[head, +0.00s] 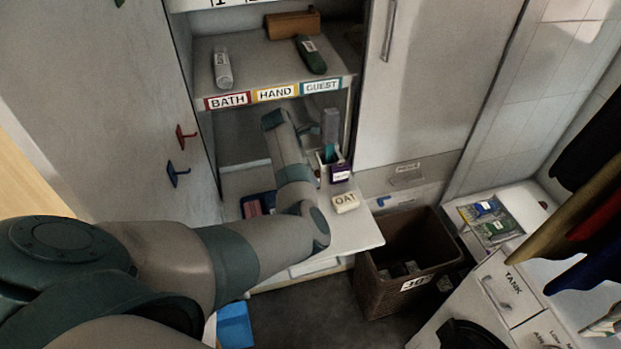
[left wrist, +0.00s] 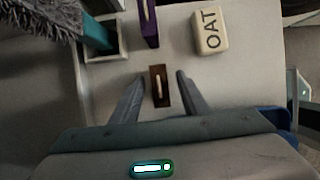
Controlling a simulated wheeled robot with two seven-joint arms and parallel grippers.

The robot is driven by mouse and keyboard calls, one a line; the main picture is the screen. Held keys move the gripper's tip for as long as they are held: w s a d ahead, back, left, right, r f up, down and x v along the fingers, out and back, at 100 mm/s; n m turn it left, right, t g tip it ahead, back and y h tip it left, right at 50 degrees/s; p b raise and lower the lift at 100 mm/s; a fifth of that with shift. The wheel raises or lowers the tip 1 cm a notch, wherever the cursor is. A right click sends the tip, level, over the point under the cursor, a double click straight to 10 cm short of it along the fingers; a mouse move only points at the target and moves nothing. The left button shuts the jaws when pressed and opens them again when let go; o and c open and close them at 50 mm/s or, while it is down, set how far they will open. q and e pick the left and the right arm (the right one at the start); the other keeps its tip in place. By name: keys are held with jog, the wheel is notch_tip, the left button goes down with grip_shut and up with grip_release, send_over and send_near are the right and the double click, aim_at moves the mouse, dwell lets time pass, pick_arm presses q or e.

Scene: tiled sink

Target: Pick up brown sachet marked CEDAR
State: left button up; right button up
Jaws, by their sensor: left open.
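A small brown sachet (left wrist: 159,88) with a pale strip down its middle shows in the left wrist view, on the pale shelf. Any lettering on it is too small to read. My left gripper (left wrist: 161,76) is open, with one finger on each side of the sachet and a gap on both sides. In the head view my left arm reaches into the cabinet niche and the left gripper (head: 308,130) is partly hidden behind its own wrist. I cannot make out the sachet in the head view. My right gripper is not in view.
A cream OAT block (head: 345,202) also shows in the left wrist view (left wrist: 209,33). A purple box (head: 340,172) and a small holder with a teal item (head: 328,155) stand close by. The shelf (head: 325,87) labelled BATH, HAND, GUEST is above. A brown basket (head: 400,290) stands below.

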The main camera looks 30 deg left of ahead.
aim_at(318, 173)
pick_arm(q)
jog(key=shift+f, duration=0.15)
dwell(0.3)
grip_shut()
jog(key=shift+r+b, duration=0.6)
jog(key=shift+r, duration=0.25)
jog(key=shift+w+d+r+b, duration=0.1)
jog(key=shift+d+r+b, duration=0.1)
jog(key=shift+r+b, duration=0.3)
jog(key=shift+w+d+r+b, duration=0.1)
jog(key=shift+d+r+b, duration=0.15)
jog(key=shift+r, duration=0.45)
jog(key=w+d+r+b, duration=0.1)
jog(key=d+r+b, duration=0.3)
jog(key=d+r, duration=0.3)
jog(key=shift+w+d+b, duration=0.3)
jog(key=shift+d, duration=1.55)
